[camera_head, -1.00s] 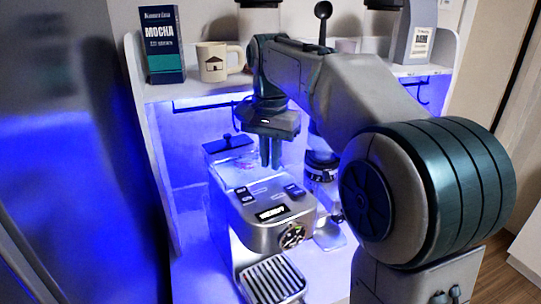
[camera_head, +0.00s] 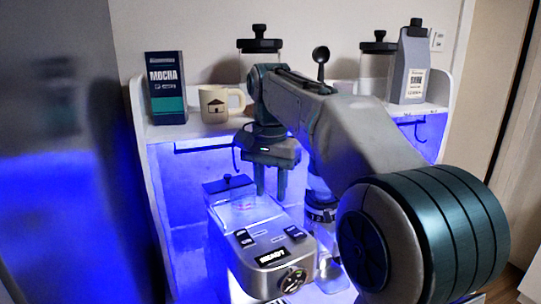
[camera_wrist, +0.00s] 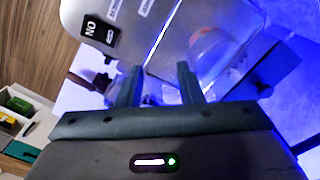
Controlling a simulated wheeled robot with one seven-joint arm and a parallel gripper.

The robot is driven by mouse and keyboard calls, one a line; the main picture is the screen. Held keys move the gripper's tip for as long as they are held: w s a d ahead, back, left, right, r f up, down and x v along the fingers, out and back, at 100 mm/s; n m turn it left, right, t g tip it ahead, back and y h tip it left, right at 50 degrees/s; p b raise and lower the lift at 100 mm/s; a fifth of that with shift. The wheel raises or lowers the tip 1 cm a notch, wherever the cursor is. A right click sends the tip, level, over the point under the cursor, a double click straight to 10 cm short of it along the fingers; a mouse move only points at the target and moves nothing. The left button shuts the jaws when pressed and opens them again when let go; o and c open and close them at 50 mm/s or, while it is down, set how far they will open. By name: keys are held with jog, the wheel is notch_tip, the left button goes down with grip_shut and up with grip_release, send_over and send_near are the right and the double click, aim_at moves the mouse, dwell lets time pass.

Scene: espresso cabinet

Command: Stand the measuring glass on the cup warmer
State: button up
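A faint clear glass with reddish marks, apparently the measuring glass (camera_head: 243,203), stands on the flat top, the cup warmer (camera_head: 262,217), of the silver espresso machine. In the wrist view the glass (camera_wrist: 212,48) shows just beyond the right fingertip, near the edge of the machine top. My gripper (camera_head: 271,190) hangs fingers down above the machine, to the right of the glass in the head view. Its two fingers are apart with nothing visible between them, also in the wrist view (camera_wrist: 160,84). The glass's outline is hard to see.
A black-knobbed tank lid (camera_head: 228,183) is at the machine's back. A grinder-like device (camera_head: 321,213) stands close right, partly hidden by my arm. The shelf above holds a mocha box (camera_head: 166,88), a mug (camera_head: 220,104), jars and a grey bag (camera_head: 409,68).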

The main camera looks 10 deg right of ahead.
notch_tip(320, 180, up, 9)
jog(key=p, duration=0.1)
dwell(0.3)
